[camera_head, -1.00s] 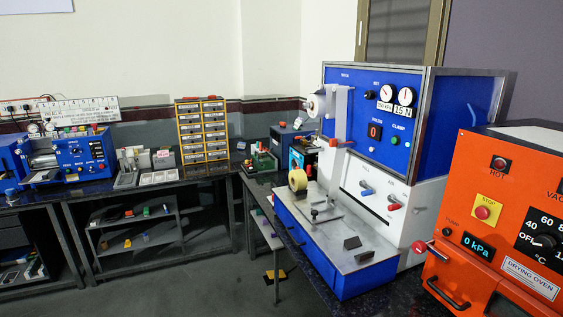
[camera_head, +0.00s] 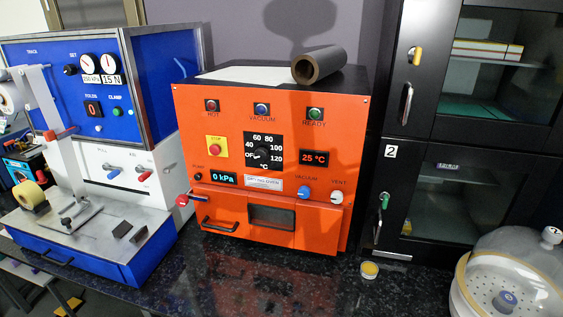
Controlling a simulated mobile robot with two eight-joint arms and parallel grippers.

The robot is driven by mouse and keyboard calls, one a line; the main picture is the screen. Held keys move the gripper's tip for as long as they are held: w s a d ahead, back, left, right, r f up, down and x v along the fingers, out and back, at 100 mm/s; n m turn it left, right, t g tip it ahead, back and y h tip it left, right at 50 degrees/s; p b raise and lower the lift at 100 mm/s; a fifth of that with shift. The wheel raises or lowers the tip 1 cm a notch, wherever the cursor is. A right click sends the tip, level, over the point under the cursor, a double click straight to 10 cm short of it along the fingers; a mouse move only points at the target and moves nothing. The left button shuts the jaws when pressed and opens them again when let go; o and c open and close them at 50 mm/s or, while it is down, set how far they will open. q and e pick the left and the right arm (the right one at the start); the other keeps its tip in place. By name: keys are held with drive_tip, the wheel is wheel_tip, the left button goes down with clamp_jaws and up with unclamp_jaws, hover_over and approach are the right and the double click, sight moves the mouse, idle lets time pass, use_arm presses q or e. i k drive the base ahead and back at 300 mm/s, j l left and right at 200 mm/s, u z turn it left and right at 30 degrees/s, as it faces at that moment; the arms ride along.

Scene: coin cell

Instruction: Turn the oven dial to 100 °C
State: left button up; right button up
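The orange drying oven (camera_head: 188,130) stands on the dark speckled bench in the middle of the view. Its black dial (camera_head: 263,153) sits on a square black scale plate marked OFF, 40, 60, 80, 100 and 120 °C. The dial's pointer is too small to read surely. The red display (camera_head: 314,158) reads 25 °C, and the green display (camera_head: 223,178) reads 0 kPa. Neither of my grippers is in view.
A blue machine (camera_head: 70,250) with gauges stands left of the oven. A black glass-fronted cabinet (camera_head: 400,152) is on the right. A dark roll (camera_head: 318,65) lies on the oven. The bench before the oven is mostly clear.

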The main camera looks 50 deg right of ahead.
sight(262, 154)
drive_tip(key=z, duration=1.9)
